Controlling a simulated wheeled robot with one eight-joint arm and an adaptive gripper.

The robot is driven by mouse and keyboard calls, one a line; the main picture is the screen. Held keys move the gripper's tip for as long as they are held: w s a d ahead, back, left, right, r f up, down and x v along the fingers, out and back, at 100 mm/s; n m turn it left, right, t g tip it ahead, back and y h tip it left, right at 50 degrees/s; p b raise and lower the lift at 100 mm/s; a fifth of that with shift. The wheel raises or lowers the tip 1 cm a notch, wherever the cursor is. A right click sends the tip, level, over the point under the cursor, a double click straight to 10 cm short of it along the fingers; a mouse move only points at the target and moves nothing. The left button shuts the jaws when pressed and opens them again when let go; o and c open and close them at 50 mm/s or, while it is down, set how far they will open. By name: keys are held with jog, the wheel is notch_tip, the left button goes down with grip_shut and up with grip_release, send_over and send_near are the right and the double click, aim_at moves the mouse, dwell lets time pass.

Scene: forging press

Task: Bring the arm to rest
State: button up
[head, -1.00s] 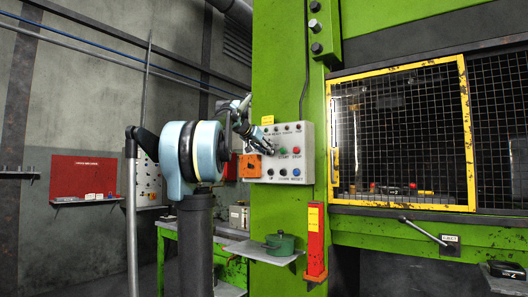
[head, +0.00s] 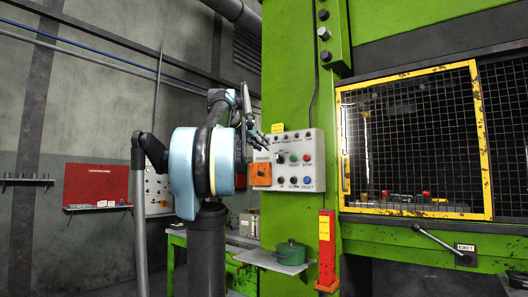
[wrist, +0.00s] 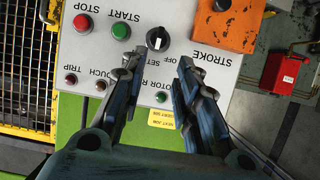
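My gripper (head: 259,134) is raised in front of the upper left part of the grey control panel (head: 310,147) on the green press column. In the wrist view its two fingers (wrist: 162,62) are spread apart with nothing between them. Beyond the fingertips is a black selector knob (wrist: 158,39), with the panel appearing upside down. The green START button (wrist: 121,31) and red STOP button (wrist: 82,22) lie to its left. The fingers look clear of the panel, though the exact gap is hard to judge.
An orange box (head: 261,174) sits at the panel's lower left. A shelf with a green pot (head: 290,252) juts out below. A yellow-framed mesh guard (head: 415,145) covers the press opening at right. A red board (head: 97,184) hangs on the left wall.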

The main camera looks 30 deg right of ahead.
jog(key=shift+a, duration=0.2)
jog(key=shift+s, duration=0.1)
jog(key=s+a+f+n+y, duration=0.2)
jog(key=s+a+f, duration=0.3)
jog(key=f, duration=0.7)
jog(key=s+a+f+n+y, duration=0.25)
jog(key=a+f, duration=0.55)
jog(key=f, duration=0.4)
jog(key=s+a+f+n+y, duration=0.25)
jog(key=a+f, duration=0.35)
jog(key=f, duration=0.7)
jog(key=s+a+f+n+g+y, duration=0.1)
jog(key=s+a+f, duration=0.4)
jog(key=f, duration=0.5)
jog(key=s+a+f+n+g+y, duration=0.1)
jog(key=s+a+f+n+y, duration=0.1)
jog(key=s+a+f, duration=0.4)
jog(key=s+a+f+n+y, duration=0.2)
jog(key=s+a+f, duration=0.3)
jog(key=f, duration=0.9)
jog(key=shift+s+a+n+g, duration=0.3)
jog(key=shift+s+n+g, duration=0.1)
jog(key=shift+s+n, duration=0.4)
jog(key=shift+w+f, duration=0.15)
jog(key=shift+w, duration=0.05)
jog(key=shift+w+f, duration=0.15)
jog(key=shift+w, duration=0.2)
